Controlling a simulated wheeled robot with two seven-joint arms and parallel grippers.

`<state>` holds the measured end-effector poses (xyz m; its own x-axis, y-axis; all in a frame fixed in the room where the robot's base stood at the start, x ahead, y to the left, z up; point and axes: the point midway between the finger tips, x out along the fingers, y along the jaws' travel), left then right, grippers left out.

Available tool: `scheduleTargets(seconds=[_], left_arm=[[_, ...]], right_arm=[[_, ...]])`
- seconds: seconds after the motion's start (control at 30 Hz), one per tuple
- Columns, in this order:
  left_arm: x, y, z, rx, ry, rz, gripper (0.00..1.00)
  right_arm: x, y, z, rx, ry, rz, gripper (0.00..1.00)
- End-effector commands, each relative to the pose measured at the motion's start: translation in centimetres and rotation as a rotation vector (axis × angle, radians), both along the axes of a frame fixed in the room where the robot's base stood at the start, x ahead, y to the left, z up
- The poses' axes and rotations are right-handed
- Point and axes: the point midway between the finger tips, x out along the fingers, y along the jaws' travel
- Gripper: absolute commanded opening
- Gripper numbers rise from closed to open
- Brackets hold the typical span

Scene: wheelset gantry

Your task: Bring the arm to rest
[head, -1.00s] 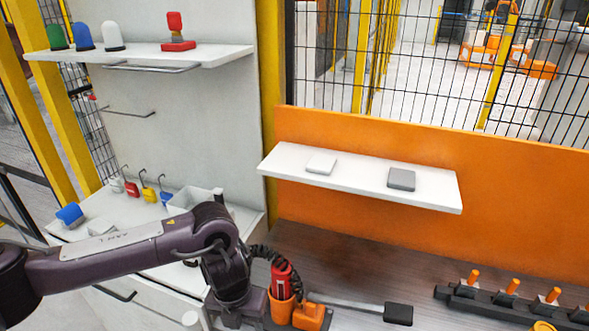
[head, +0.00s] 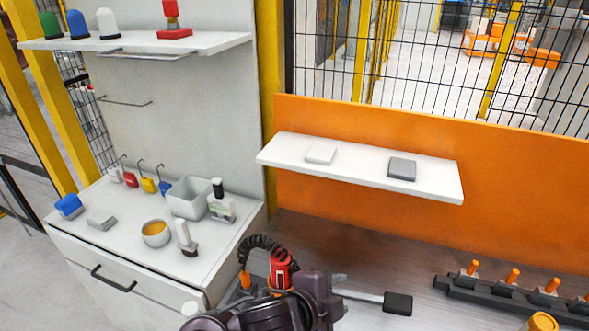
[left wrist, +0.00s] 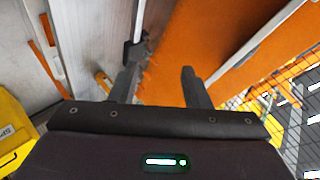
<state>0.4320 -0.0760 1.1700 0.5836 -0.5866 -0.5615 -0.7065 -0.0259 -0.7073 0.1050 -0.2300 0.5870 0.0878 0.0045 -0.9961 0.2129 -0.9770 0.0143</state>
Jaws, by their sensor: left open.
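My left arm enters the head view at the bottom middle. My left gripper (head: 338,288) is low over the dark bench, beside a red device (head: 281,267) with a black coiled cable. In the left wrist view the two fingers of my left gripper (left wrist: 158,72) stand apart with nothing between them. Beyond them are an orange surface and a strip-like edge. What lies directly under the gripper is hidden in the head view. My right gripper does not show.
A black-headed tool (head: 397,303) lies just right of my gripper. A dark rack with orange pegs (head: 512,276) is farther right. A white shelf (head: 432,187) projects from the orange panel above. The left cabinet holds a grey bin (head: 188,200), a bowl (head: 155,236) and bottles.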

Motion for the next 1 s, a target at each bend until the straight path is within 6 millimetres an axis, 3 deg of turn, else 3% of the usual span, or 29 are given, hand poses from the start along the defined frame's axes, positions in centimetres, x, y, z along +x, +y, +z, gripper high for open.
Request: scheduleTargets(seconds=[0.17,0.3,0.5,0.73,1.0], left_arm=[[0.0,9.2,-2.5,-0.169,0.313,0.515,0.43],[-2.0,15.7,-5.1,-0.228,0.506,0.832,0.43],[-6.0,22.0,-8.0,-0.261,0.694,1.148,0.43],[-11.0,27.1,-10.0,-0.271,0.849,1.429,0.43],[-9.4,26.8,-19.2,-0.248,0.872,1.435,0.43]], right_arm=[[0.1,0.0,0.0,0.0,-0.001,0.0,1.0],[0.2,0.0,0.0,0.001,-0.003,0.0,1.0],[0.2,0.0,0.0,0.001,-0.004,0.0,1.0],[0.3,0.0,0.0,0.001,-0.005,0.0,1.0],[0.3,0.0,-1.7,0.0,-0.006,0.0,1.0]])
